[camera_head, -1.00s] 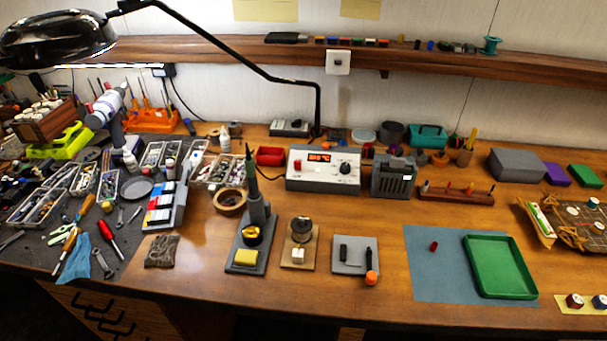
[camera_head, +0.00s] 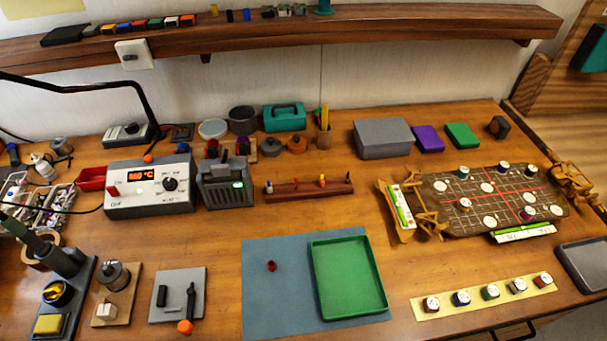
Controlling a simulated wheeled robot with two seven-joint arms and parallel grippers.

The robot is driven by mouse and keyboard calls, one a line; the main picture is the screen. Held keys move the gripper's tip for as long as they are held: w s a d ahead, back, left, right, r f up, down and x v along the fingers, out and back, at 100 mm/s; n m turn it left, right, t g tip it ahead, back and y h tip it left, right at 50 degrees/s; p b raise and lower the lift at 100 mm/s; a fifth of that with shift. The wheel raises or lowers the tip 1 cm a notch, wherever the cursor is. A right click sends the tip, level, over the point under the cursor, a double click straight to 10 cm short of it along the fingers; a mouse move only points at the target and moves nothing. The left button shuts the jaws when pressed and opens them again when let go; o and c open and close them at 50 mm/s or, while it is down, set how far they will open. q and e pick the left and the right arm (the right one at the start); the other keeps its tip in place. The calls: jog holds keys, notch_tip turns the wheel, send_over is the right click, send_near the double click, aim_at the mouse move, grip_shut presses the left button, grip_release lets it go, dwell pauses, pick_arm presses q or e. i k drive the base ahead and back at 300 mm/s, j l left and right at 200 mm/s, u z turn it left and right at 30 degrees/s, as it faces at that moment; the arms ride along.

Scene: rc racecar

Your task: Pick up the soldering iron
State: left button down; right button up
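The soldering iron (camera_head: 24,232) stands in its dark holder at the far left edge of the head view, its green handle pointing up and left, with its top end at the frame edge. The holder's grey base (camera_head: 75,300) carries a yellow sponge (camera_head: 49,325) and a brass-coloured coil (camera_head: 56,292). The soldering station (camera_head: 150,187) stands behind it with a lit red display. A dark cable runs between the iron's area and the station.
A wooden stand with a spool (camera_head: 114,276) and a grey plate with small tools (camera_head: 178,294) lie right of the holder. A green tray (camera_head: 348,278) rests on a blue-grey mat (camera_head: 262,315). Bare wood shows around the mat.

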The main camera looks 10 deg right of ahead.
aim_at(40, 248)
jog(key=k+j+u, duration=0.1)
jog(key=u, duration=1.4)
